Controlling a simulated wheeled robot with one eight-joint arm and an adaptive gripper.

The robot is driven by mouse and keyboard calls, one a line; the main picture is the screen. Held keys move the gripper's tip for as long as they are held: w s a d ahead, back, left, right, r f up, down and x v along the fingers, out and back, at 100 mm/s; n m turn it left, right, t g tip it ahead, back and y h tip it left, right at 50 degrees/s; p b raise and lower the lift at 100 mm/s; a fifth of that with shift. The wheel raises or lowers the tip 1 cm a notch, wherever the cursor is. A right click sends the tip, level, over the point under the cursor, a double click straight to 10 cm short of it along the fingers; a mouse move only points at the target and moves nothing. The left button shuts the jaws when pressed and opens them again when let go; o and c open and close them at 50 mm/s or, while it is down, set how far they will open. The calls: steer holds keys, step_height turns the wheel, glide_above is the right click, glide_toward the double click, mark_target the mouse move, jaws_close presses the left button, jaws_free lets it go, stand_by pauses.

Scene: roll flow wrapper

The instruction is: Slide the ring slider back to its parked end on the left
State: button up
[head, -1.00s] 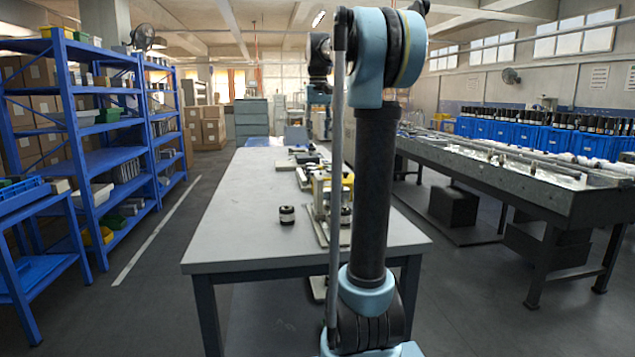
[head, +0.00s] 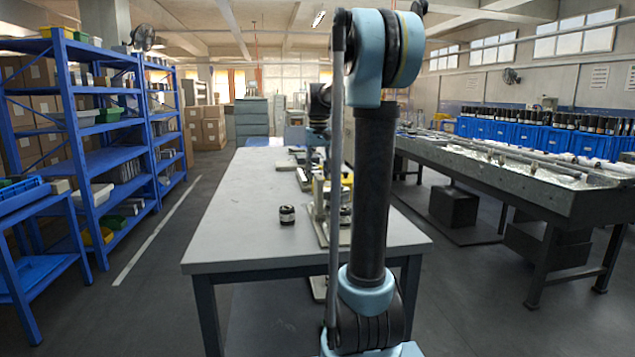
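The flow wrapper (head: 318,208) stands on the grey table, a pale machine with yellow parts, mostly hidden behind my arm. I cannot make out the ring slider or its left end at this size. My gripper (head: 317,150) is a small dark shape over the machine's upper part, partly covered by my arm. Whether it touches the machine, and whether its fingers are open or shut, I cannot tell.
A small black roll with a pale band (head: 287,215) stands left of the machine. The table (head: 230,220) is clear on its left side. More small equipment (head: 303,160) sits farther back. Blue shelves (head: 75,125) stand left; a long metal bench (head: 500,180) stands right.

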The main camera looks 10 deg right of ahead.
mark_target(318, 176)
steer(key=shift+f, duration=1.55)
jaws_close()
